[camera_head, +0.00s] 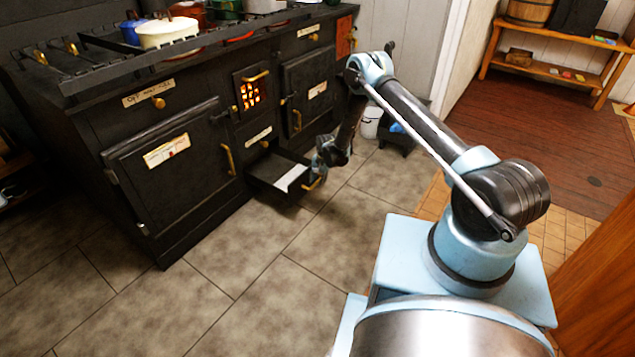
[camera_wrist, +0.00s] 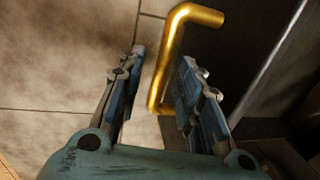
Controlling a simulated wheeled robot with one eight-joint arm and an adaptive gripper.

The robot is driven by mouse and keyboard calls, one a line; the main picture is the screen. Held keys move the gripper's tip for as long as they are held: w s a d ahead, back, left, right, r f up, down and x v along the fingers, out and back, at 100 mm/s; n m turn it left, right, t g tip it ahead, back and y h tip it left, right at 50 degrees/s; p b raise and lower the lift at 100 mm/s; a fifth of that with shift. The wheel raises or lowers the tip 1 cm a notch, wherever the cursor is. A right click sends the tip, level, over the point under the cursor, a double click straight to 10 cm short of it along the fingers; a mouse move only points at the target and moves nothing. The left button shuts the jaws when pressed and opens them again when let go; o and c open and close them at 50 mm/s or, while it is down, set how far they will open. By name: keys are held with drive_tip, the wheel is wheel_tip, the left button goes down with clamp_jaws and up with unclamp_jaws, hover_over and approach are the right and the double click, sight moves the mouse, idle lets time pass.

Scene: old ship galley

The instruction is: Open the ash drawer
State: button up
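The ash drawer (camera_head: 266,181) is a dark box low in the black stove, pulled out over the floor tiles. A pale sheet or lining (camera_head: 291,178) shows inside it. Its brass handle (camera_head: 313,184) is on the front; in the wrist view the handle (camera_wrist: 171,55) shows as a gold bar. My gripper (camera_head: 321,162) is at the drawer's front end, close to the handle. In the wrist view my gripper (camera_wrist: 162,66) is open, with a finger on each side of the bar. The right finger hides part of the handle; I cannot tell whether it touches.
The stove's large oven door (camera_head: 172,165) is shut left of the drawer, and another door (camera_head: 308,90) is shut to the right. Pots (camera_head: 167,31) stand on top. A small dark stand (camera_head: 397,136) and a white bucket (camera_head: 371,124) are beyond my gripper. Floor tiles (camera_head: 245,310) in front are clear.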

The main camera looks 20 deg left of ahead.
wheel_tip(320, 180, up, 12)
drive_tip(key=d, duration=0.2)
drive_tip(key=shift+s+d+f, duration=0.15)
drive_tip(key=shift+s, duration=0.15)
idle(0.6)
